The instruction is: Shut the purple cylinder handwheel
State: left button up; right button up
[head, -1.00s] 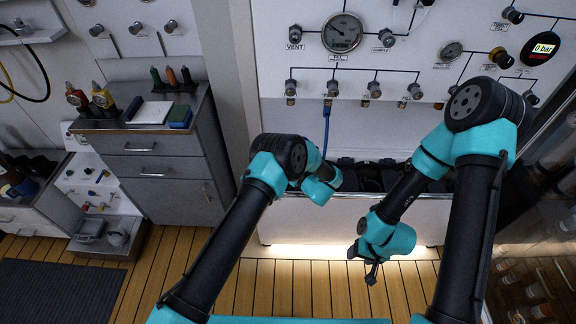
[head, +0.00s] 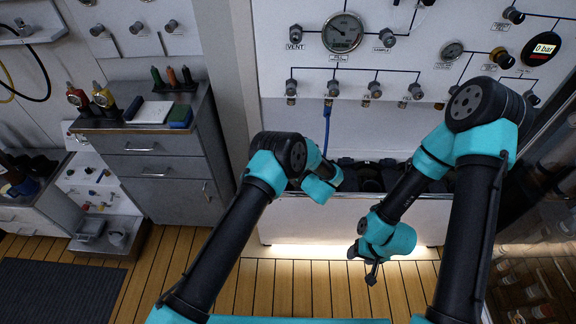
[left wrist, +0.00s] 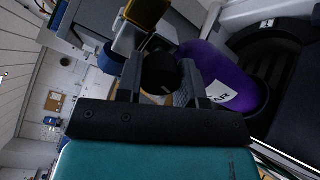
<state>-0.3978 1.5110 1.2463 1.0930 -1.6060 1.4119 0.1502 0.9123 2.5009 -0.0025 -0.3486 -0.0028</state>
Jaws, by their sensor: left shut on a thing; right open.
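The purple cylinder (left wrist: 222,76) lies on its side in the left wrist view, with a white label on it. Its black round handwheel (left wrist: 158,72) sits at the cylinder's left end. My left gripper (left wrist: 160,84) is shut on the handwheel, one finger on each side of it. In the head view the left gripper and the purple cylinder are hidden behind my left arm and the bin's edge. My right gripper (head: 371,272) is open and empty, hanging low in front of the white bin, away from the cylinder.
The white bin (head: 285,218) with dark round holders stands below the gauge panel (head: 300,62). A blue hose (head: 327,125) hangs from the panel beside my left wrist. A grey drawer cabinet (head: 150,165) stands at left. The wooden floor (head: 265,285) is clear.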

pick_arm(q)
jog(key=m, duration=0.8)
jog(key=shift+r, duration=0.1)
jog(key=m, duration=0.4)
jog(key=shift+r+g+y, duration=0.1)
jog(key=shift+g+y, duration=0.2)
jog(key=m, duration=0.3)
jog(key=shift+m, duration=0.4)
jog(key=m, duration=0.4)
jog(key=shift+w+d+r, duration=0.1)
jog(key=m, duration=0.4)
jog(key=shift+y, duration=0.3)
jog(key=m, duration=0.3)
jog(key=shift+d+m, duration=0.1)
jog(key=shift+m, duration=0.2)
jog(key=shift+w+m, duration=0.1)
jog(key=shift+m, duration=1.9)
